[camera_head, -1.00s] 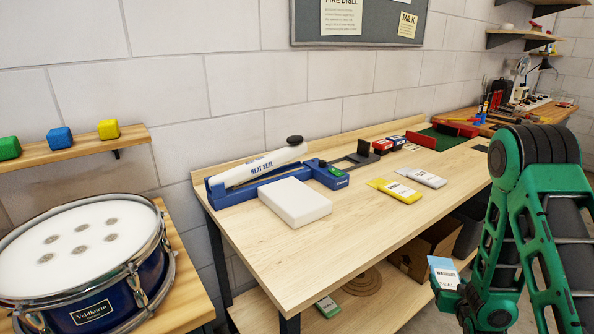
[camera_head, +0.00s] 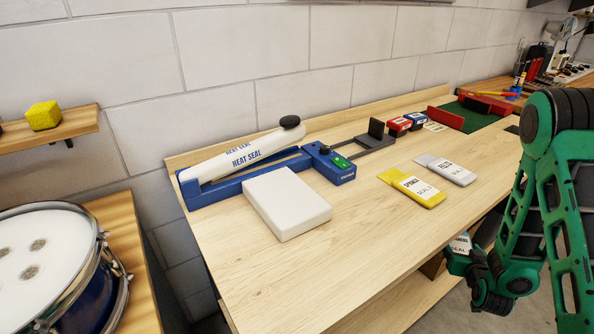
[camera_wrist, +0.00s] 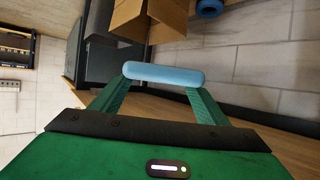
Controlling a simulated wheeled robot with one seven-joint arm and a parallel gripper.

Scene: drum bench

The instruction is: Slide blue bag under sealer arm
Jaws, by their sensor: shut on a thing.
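The light blue bag (camera_head: 461,243) is at the lower right, off the bench's front edge, partly hidden by my arm. My gripper (camera_head: 457,262) is shut on it. In the wrist view the bag (camera_wrist: 164,73) shows as a pale blue roll-like edge between the two green fingers of my gripper (camera_wrist: 163,88). The heat sealer stands at the back left of the bench, well away from the bag. Its white sealer arm (camera_head: 222,162) is raised at a slant over the blue base (camera_head: 230,188), with a black knob at its right end.
A white block (camera_head: 287,209) lies right in front of the sealer. A yellow bag (camera_head: 413,188) and a white bag (camera_head: 447,171) lie on the wooden bench (camera_head: 350,240). A drum (camera_head: 45,270) is at the left. The bench's front middle is clear.

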